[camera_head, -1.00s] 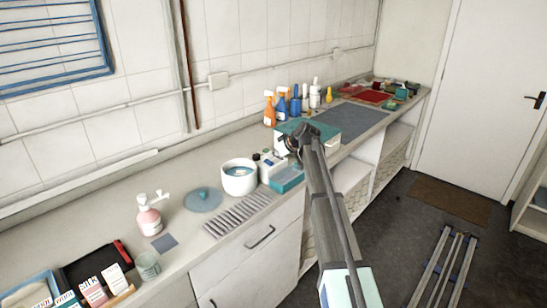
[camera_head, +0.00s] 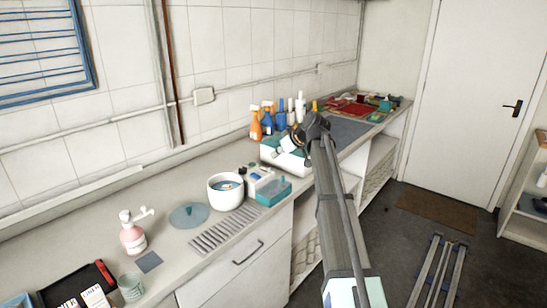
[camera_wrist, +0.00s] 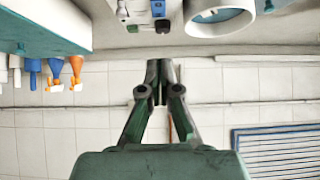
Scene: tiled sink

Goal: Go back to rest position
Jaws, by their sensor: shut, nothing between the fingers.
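My gripper (camera_wrist: 160,85) shows in the wrist view, whose picture is upside down. Its two dark fingers meet at the tips, with nothing between them. They are in front of the white tiled wall and apart from the things on the counter. In the head view my arm reaches up the middle of the picture and its end is over the far half of the counter. The fingers cannot be made out there.
Below my arm's end stands a white and teal box (camera_head: 270,152), partly hidden. Nearby are spray bottles (camera_head: 256,127), a white pot (camera_head: 225,188) and a teal tray (camera_head: 273,192). A pink pump bottle (camera_head: 132,238) stands nearer. The floor at right holds a folded frame (camera_head: 438,275).

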